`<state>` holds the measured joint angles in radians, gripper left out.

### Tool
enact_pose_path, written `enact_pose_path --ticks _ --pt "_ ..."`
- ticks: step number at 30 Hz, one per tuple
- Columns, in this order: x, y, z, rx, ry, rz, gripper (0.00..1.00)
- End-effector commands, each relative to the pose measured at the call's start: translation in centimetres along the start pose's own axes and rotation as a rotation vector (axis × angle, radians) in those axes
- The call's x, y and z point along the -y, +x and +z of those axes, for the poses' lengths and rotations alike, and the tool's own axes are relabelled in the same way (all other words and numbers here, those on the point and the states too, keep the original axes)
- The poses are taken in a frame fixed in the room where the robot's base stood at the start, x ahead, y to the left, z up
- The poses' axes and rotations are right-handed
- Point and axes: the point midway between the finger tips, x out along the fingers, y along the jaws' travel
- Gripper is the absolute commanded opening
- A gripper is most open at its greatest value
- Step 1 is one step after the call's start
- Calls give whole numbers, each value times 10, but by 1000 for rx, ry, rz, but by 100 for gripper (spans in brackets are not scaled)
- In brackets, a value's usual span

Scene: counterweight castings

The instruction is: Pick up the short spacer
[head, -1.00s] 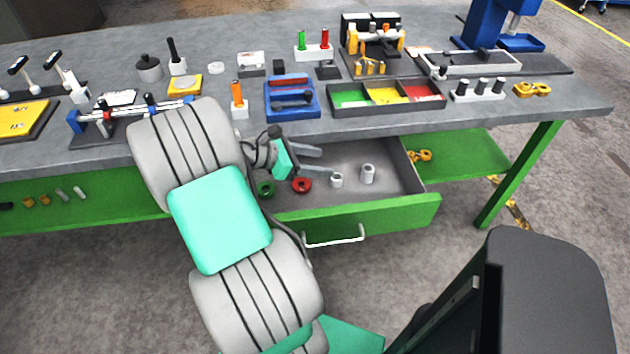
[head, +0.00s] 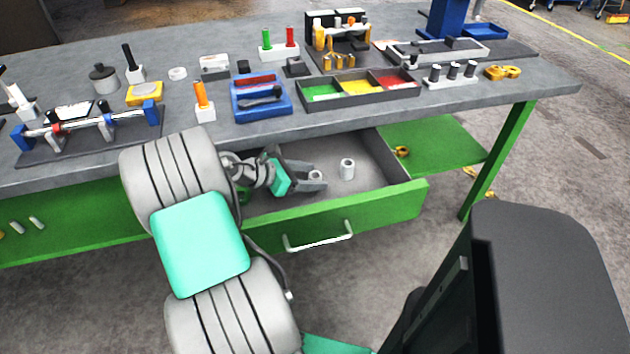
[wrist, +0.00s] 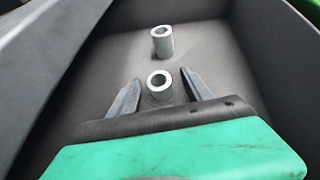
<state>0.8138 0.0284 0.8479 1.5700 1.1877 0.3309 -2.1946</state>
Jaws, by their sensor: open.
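The short spacer, a grey hollow cylinder (wrist: 159,86), stands upright in the open drawer. It shows between my gripper's two dark fingers in the wrist view, and its top shows in the head view (head: 316,175). My gripper (wrist: 160,78) is open, with one finger on each side of it; I cannot tell whether either touches it. In the head view my gripper (head: 319,177) is low inside the drawer. A taller grey spacer (wrist: 162,42) stands upright beyond it, and right of it in the head view (head: 347,169).
The green-fronted drawer (head: 345,222) has walls close around my gripper. The bench top (head: 150,160) overhangs the drawer's back and holds a blue tray (head: 262,112) and a three-colour bin (head: 310,104).

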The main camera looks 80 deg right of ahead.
Motion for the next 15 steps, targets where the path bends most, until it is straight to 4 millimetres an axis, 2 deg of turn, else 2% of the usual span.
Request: enact_pose_path --ticks 5,15 --pt "0 0 0 0 0 1 58" --pt "0 -1 0 0 0 1 30"
